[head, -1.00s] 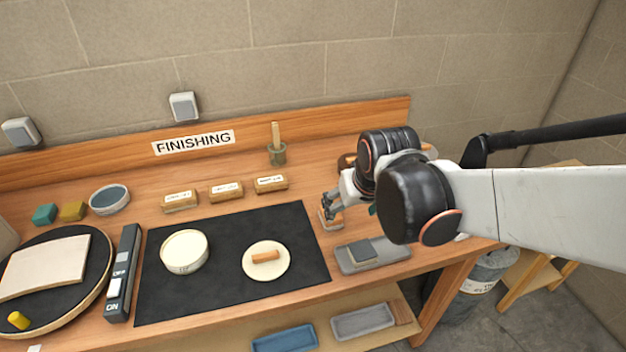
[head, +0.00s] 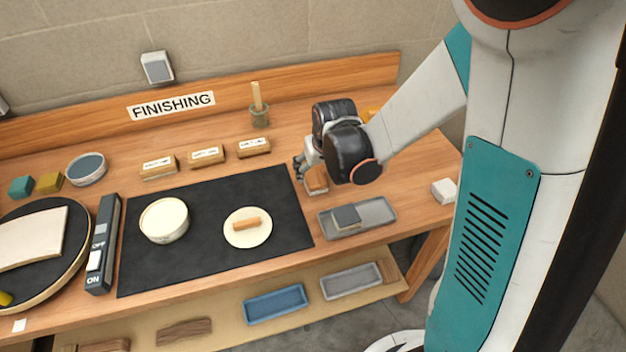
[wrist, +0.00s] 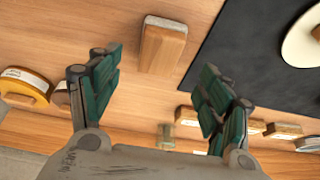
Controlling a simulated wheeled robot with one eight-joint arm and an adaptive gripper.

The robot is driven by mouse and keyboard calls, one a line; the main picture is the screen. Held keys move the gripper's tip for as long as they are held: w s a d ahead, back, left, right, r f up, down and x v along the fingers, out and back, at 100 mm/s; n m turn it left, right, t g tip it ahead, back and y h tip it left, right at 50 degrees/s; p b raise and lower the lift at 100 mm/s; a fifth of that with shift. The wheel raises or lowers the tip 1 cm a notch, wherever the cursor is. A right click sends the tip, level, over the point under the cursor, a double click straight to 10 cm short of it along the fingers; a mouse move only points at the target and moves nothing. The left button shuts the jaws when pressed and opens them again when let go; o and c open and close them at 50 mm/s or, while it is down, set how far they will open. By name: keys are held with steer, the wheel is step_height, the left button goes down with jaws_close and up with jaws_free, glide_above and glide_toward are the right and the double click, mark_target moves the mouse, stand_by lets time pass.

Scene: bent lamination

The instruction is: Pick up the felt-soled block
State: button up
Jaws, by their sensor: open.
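A wooden block with a pale layer along its underside, which looks like the felt-soled block (head: 317,181), sits on the bench just right of the black mat. In the wrist view the block (wrist: 163,45) lies ahead of and between my fingers, untouched. My gripper (wrist: 163,75) is open and empty, its two green-padded fingers spread wide. In the head view my gripper (head: 301,170) is low over the bench beside the block, and my wrist partly hides that area.
A grey tray (head: 384,210) holding a dark block stands just in front. The black mat (head: 200,265) carries a white bowl (head: 163,222) and a pale disc (head: 240,240) with a small bar. Several labelled blocks (head: 206,156) line the back. A white block (head: 444,190) is at the right.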

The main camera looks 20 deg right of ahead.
mark_target(315, 176)
steer(key=shift+b+x, duration=1.1)
steer(key=shift+x, duration=2.4)
steer(key=shift+w+r, duration=0.1)
steer(key=shift+w, duration=0.1)
steer(key=c, duration=1.1)
